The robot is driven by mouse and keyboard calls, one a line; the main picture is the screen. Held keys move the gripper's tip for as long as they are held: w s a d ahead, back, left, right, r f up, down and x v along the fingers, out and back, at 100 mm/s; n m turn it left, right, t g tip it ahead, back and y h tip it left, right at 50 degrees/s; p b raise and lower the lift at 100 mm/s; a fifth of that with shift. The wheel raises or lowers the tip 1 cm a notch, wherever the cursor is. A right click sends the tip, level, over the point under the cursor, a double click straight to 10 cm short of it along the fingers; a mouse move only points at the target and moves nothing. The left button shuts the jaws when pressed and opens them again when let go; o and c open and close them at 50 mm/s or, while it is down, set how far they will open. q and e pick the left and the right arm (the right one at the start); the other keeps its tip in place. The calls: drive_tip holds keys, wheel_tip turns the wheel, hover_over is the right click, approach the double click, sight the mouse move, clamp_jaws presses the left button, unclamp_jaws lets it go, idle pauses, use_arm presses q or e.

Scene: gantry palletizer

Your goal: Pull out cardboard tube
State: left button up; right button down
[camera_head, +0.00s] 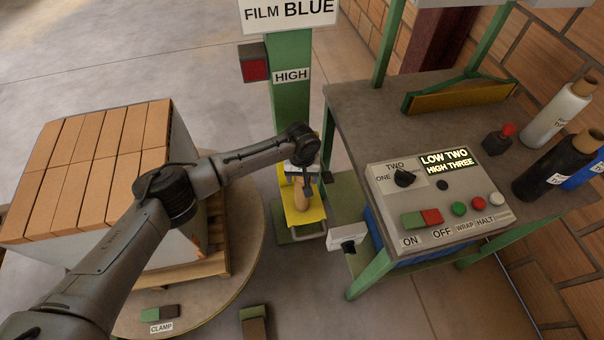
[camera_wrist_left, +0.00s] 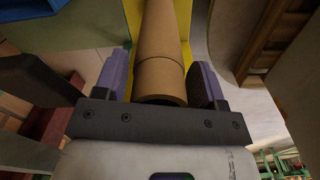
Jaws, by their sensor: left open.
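The cardboard tube (camera_head: 301,193) is brown and stands in a yellow holder (camera_head: 303,216) at the foot of the green post, in the head view. In the left wrist view the tube (camera_wrist_left: 161,50) runs up from between the fingers, with a seam line around it. My left gripper (camera_head: 305,176) is at the tube's upper end. In the left wrist view its fingers (camera_wrist_left: 164,88) are on either side of the tube, open, with a small gap visible on the left. Part of the tube is hidden behind the gripper in the head view. My right gripper is not in view.
A pallet of boxes (camera_head: 96,165) stands on a round turntable (camera_head: 255,255) at left. A green-legged table (camera_head: 352,110) at right carries a control panel (camera_head: 438,190) and several bottles. The green post (camera_head: 291,105) rises just behind the holder.

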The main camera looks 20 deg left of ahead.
use_arm(q)
drive_tip(key=c, duration=0.7)
drive_tip(key=shift+r, duration=0.15)
drive_tip(key=shift+r+p, duration=3.35)
drive_tip(key=shift+p, duration=1.3)
drive_tip(key=shift+r, duration=0.1)
wheel_tip(320, 180, up, 8)
drive_tip(key=p, duration=0.9)
